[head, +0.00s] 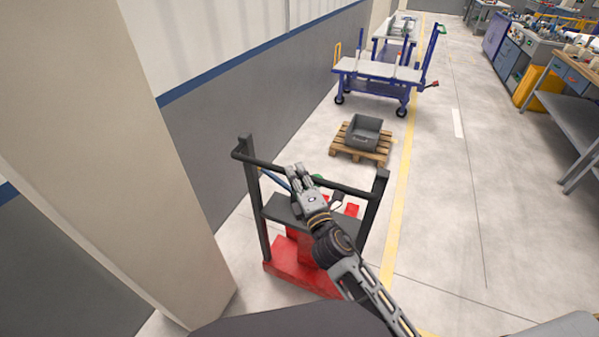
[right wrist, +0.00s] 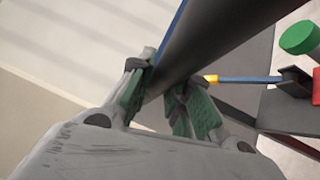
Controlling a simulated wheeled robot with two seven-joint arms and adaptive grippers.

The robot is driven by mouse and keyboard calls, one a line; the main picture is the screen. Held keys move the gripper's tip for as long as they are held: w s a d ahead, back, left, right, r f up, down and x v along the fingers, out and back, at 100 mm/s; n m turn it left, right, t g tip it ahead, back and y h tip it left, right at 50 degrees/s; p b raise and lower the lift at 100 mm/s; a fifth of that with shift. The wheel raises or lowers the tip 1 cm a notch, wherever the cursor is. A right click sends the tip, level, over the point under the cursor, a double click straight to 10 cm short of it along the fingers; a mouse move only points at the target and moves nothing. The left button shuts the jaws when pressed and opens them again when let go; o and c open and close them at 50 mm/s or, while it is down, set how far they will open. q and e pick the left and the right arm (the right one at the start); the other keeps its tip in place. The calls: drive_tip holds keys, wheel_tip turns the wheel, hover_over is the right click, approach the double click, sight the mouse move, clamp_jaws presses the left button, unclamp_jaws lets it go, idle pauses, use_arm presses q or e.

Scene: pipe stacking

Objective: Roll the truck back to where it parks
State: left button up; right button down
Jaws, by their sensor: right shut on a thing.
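The truck (head: 287,258) has a red base and a dark upright frame with a dark crossbar handle (head: 345,187). It stands upright on the floor in front of me, close to the beige pillar. My right gripper (head: 299,178) is shut on the handle near the middle of the bar. In the right wrist view, the right gripper's (right wrist: 160,88) green-padded fingers sit on both sides of the dark bar (right wrist: 205,42). My right arm hides part of the truck's middle and right side. My left gripper is not in view.
A beige pillar (head: 110,150) stands close at the truck's left. A wooden pallet (head: 342,147) with a grey bin (head: 364,132) lies ahead, and a blue cart (head: 375,78) stands beyond. A yellow floor line (head: 399,200) runs at the right. The floor right of it is clear up to the workbenches.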

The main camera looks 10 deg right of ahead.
drive_tip(key=shift+s+a+f, duration=0.1)
drive_tip(key=shift+a+f, duration=0.05)
drive_tip(key=shift+f, duration=0.05)
drive_tip(key=c, duration=1.7)
unclamp_jaws()
drive_tip(key=o, duration=0.4)
drive_tip(key=shift+s+r, duration=0.15)
drive_tip(key=shift+s, duration=0.1)
drive_tip(key=shift+v, duration=5.8)
